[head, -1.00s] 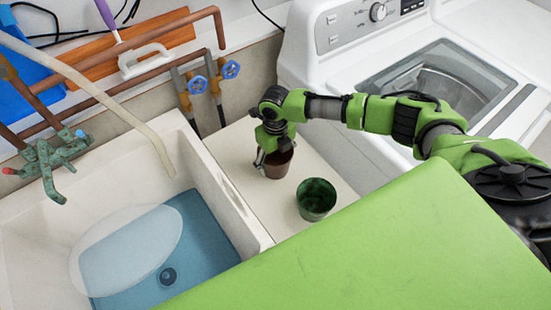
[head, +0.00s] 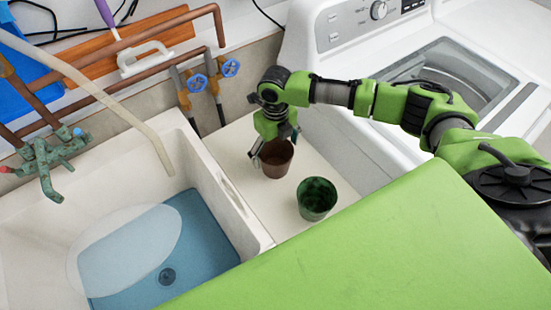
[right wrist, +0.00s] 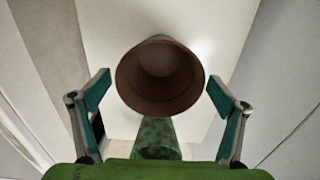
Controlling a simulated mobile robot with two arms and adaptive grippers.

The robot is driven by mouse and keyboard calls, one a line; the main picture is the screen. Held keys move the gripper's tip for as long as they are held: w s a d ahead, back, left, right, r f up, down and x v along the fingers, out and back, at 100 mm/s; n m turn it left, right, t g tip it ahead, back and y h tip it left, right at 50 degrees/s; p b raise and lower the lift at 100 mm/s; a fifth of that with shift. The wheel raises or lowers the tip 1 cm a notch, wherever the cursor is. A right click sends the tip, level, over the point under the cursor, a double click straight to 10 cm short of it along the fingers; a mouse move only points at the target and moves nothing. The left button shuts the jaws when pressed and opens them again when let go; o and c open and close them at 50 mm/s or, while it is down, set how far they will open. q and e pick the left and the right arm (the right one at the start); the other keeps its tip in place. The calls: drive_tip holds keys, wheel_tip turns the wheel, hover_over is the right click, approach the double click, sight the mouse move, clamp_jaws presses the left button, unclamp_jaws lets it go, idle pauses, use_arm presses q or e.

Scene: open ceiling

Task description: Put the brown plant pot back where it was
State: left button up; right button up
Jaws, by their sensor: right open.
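The brown plant pot (head: 277,160) stands upright on the pale surface between the sink and the washing machine. My right gripper (head: 274,145) is directly above and behind it. In the right wrist view the brown pot (right wrist: 160,80) shows its open mouth, with the two open fingers of my right gripper (right wrist: 160,95) on either side, apart from it. The pot appears empty. A green pot (head: 317,199) stands just in front and to the right, and also shows in the right wrist view (right wrist: 157,138). My left gripper is not in view.
A white sink (head: 215,170) with blue water is on the left. A white washing machine (head: 350,140) is on the right. Pipes with blue valve handles (head: 230,68) are behind. The pale surface (head: 240,140) has bare room left of the brown pot.

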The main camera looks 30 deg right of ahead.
wheel_tip(320, 180, up, 7)
drive_tip(key=shift+b, duration=0.45)
drive_tip(key=shift+r, duration=0.1)
